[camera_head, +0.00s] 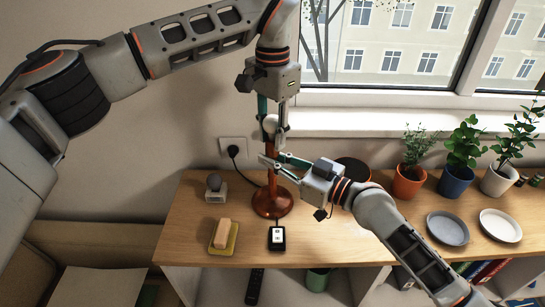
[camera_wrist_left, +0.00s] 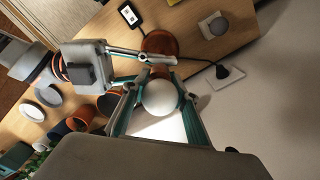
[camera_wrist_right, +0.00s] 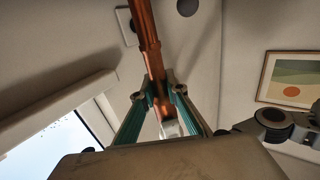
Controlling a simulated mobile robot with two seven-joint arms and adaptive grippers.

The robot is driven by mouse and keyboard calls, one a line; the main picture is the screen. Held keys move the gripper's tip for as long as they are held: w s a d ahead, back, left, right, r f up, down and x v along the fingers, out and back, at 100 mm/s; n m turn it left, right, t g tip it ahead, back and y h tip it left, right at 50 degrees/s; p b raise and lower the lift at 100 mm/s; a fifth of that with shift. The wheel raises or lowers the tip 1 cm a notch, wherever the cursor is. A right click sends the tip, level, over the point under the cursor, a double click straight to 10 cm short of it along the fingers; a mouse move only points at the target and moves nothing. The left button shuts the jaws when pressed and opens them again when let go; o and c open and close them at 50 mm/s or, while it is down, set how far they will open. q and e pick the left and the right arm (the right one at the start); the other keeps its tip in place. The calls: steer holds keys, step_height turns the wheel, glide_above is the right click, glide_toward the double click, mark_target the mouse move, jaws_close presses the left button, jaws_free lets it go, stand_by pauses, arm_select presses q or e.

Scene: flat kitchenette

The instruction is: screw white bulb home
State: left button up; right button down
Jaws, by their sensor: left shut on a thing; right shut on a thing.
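The white bulb (camera_head: 269,123) is at the top of a reddish-brown lamp stand, and it shows large in the left wrist view (camera_wrist_left: 160,97). My left gripper (camera_head: 273,128) comes from above and is shut on the bulb, one finger on each side. The lamp's stem (camera_head: 272,186) rises upright from its round base (camera_head: 272,206) on the wooden top. My right gripper (camera_head: 270,164) is shut on the stem below the bulb; the right wrist view shows the stem (camera_wrist_right: 150,50) between its fingers. The bulb's thread and the socket are hidden.
A black switch box (camera_head: 277,238) lies in front of the lamp base. A sponge (camera_head: 223,232) on a yellow dish and a grey round object (camera_head: 214,182) on a white block stand left. Potted plants (camera_head: 409,180) and plates (camera_head: 448,228) are at right. A plugged outlet (camera_head: 233,148) is behind.

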arm_select(q)
steer(key=m, duration=5.3)
steer(key=o, duration=1.3)
